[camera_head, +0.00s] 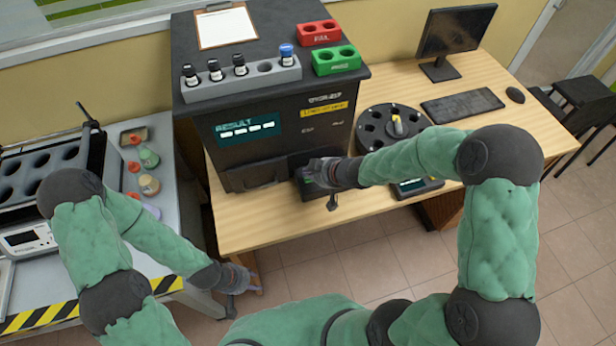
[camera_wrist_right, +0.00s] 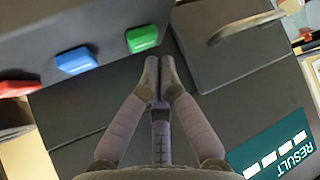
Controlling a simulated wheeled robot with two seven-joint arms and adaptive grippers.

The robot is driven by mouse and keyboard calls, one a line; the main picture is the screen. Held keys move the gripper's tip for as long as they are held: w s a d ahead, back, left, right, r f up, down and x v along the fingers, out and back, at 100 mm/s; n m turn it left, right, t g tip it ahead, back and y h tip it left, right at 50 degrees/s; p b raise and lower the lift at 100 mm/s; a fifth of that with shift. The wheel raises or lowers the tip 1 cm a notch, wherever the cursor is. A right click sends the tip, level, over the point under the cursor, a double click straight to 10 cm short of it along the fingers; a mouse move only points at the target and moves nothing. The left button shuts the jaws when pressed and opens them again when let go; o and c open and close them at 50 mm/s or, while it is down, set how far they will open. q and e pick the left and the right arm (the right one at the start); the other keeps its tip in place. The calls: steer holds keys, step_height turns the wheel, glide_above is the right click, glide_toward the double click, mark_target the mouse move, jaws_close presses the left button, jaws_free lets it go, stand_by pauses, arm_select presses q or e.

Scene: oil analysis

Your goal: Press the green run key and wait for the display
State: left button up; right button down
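The dark analyser (camera_head: 285,110) stands on the wooden desk. Its display (camera_head: 248,130) reads RESULT over a row of white blocks or dashes; it also shows in the right wrist view (camera_wrist_right: 272,150). The green key (camera_wrist_right: 142,38) sits in a row with a blue key (camera_wrist_right: 76,60) and a red key (camera_wrist_right: 18,88). My right gripper (camera_wrist_right: 158,68) is shut and empty, its fingertips close beside the green key with a small gap in the picture. In the head view my right gripper (camera_head: 312,172) covers most of the keys. My left gripper (camera_head: 240,279) hangs low, left of the desk's front; its fingers are unclear.
On the analyser are a grey rack (camera_head: 245,79) of vials, a clipboard (camera_head: 226,27), a red block (camera_head: 319,32) and a green block (camera_head: 336,60). A round carousel (camera_head: 374,129) stands to the right. A bench (camera_head: 178,200) with bottles is at left.

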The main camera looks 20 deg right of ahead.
mark_target(309, 180)
steer(key=shift+f, duration=0.1)
steer(key=shift+f, duration=0.3)
steer(key=shift+f+b, duration=0.45)
steer(key=shift+b, duration=0.15)
stand_by(0.9)
steer(key=shift+r, duration=0.1)
steer(key=shift+r+p, duration=0.75)
steer(key=shift+p, duration=0.2)
steer(key=shift+r, duration=0.1)
step_height(309, 180, up, 5)
steer(key=p, duration=0.5)
